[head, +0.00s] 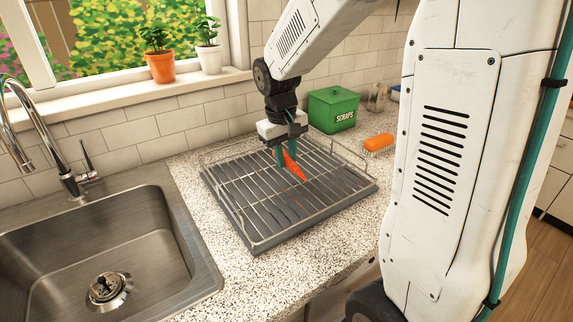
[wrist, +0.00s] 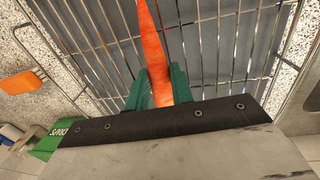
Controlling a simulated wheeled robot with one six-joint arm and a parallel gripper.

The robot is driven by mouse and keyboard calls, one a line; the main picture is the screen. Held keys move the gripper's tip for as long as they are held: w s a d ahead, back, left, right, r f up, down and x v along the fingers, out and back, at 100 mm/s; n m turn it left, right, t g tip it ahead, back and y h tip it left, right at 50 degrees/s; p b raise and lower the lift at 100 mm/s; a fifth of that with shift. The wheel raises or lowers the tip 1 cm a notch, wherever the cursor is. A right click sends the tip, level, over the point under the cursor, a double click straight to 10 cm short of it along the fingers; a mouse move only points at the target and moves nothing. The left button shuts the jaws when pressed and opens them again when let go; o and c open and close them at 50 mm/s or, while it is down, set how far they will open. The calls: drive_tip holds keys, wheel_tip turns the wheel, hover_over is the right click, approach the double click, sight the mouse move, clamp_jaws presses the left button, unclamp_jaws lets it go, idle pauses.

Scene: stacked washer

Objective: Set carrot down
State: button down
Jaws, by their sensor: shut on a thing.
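An orange carrot (head: 293,166) is held in my gripper (head: 285,158) over the metal rack (head: 240,237) in the head view. The gripper's green fingers are shut on it. In the wrist view the carrot (wrist: 154,45) runs up from between the green fingers of my gripper (wrist: 160,88), its narrow end toward the top edge. Rack bars (wrist: 220,40) lie behind it there. In the head view the carrot slants downward, its tip close to the bars. I cannot tell whether the tip touches them.
A sink (head: 100,240) with a faucet (head: 65,165) is left of the rack. A green scraps bin (head: 333,109), an orange brush (head: 378,143) and a glass jar (head: 377,98) stand at the back right. Two potted plants (head: 160,66) sit on the windowsill. Most of the rack is bare.

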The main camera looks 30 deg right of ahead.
sight(286, 155)
drive_tip(key=f, duration=0.3)
drive_tip(key=shift+w+d, duration=0.35)
drive_tip(key=shift+w, duration=0.05)
drive_tip(key=shift+f, duration=0.35)
drive_tip(key=shift+f, duration=0.1)
drive_tip(key=c, duration=1.2)
unclamp_jaws()
drive_tip(key=shift+f, duration=0.1)
drive_tip(key=r, duration=0.4)
drive_tip(key=a+r, duration=0.1)
drive_tip(key=r, duration=0.7)
drive_tip(key=shift+a, duration=0.15)
drive_tip(key=s+a, duration=0.4)
drive_tip(key=s, duration=0.8)
drive_tip(key=s+a+t+y, duration=0.1)
drive_tip(key=s+a, duration=0.3)
drive_tip(key=s, duration=0.8)
drive_tip(key=shift+s+a+r, duration=0.2)
drive_tip(key=shift+s+a, duration=0.05)
drive_tip(key=shift+s, duration=0.15)
